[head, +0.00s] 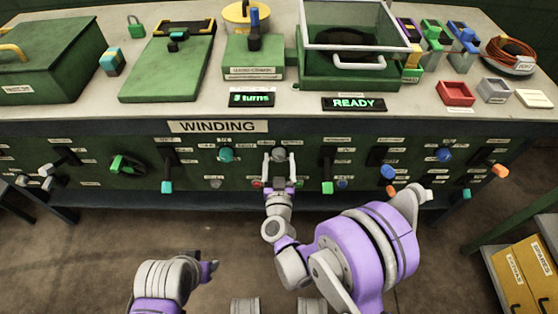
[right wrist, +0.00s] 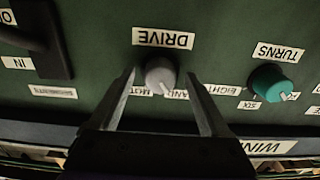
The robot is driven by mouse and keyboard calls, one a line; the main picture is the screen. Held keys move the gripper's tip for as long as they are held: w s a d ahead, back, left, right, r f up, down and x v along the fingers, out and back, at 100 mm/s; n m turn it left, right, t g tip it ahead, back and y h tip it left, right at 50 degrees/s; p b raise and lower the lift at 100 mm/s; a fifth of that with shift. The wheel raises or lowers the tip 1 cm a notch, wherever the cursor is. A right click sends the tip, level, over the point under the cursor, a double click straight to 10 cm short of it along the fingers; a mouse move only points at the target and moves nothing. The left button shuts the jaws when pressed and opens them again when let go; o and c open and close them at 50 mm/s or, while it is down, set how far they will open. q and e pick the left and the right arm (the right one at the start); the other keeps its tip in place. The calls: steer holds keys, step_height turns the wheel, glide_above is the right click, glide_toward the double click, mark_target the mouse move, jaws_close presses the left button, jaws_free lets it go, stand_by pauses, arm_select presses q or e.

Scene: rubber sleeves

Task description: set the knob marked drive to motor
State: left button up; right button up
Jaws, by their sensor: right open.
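The drive knob (right wrist: 160,74) is a small grey round knob on the dark green panel, under its DRIVE label (right wrist: 163,39) in the upside-down right wrist view. Its pale mark sits at the lower right of its face, toward the HAND label (right wrist: 175,94); the MOTOR label (right wrist: 133,90) is on the other side, partly covered by a finger. The knob also shows in the head view (head: 279,154). My right gripper (right wrist: 162,82) is open, with one finger on each side of the knob and gaps visible.
A teal turns knob (right wrist: 270,82) is beside the drive knob. Several other knobs and levers line the panel, including a green-tipped lever (head: 327,187). The bench top (head: 300,108) above holds displays, green boxes and small trays.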

jaws_close()
steer(key=shift+m, duration=0.3)
steer(key=m, duration=0.2)
steer(key=shift+m+b, duration=0.35)
steer(key=shift+m, duration=0.05)
steer(key=m, duration=0.3)
steer(key=shift+m+b, duration=0.3)
steer(key=m, duration=0.3)
steer(key=shift+m+b, duration=0.35)
steer(key=shift+m, duration=1.65)
